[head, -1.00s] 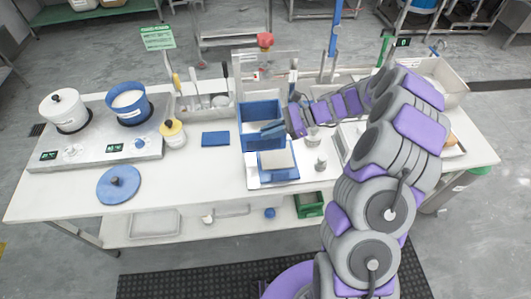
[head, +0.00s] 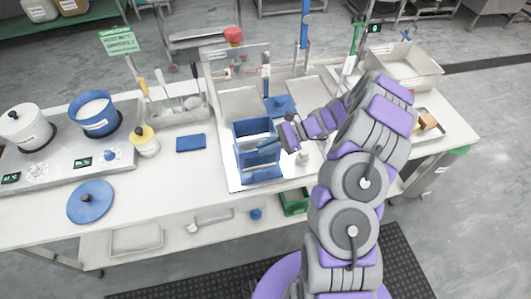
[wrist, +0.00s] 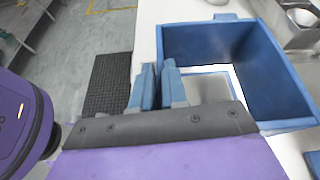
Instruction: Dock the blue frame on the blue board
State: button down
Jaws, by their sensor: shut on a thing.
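The blue frame (head: 254,131) is an open, box-like form with high walls. It stands over the blue-edged board with a pale top (head: 262,175) near the table's front edge. In the wrist view the frame (wrist: 295,85) fills the right side, and the pale board (wrist: 212,87) shows beneath its near edge. My gripper (head: 276,143) is at the frame's right side, shut on it. In the wrist view the blue jaws (wrist: 158,88) are close together beside the frame. I cannot tell whether the frame touches the board.
A blue flat block (head: 190,142) lies to the left, near a yellow-topped jar (head: 145,140). Another blue plate (head: 280,106) lies behind the frame. A hotplate (head: 60,155) with pots stands at far left. A blue lid (head: 90,201) lies at the front left.

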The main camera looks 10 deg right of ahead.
jog(key=shift+f, duration=1.3)
jog(key=shift+f, duration=0.4)
jog(key=c, duration=1.2)
grip_release()
jog(key=shift+f, duration=0.1)
jog(key=shift+o, duration=0.2)
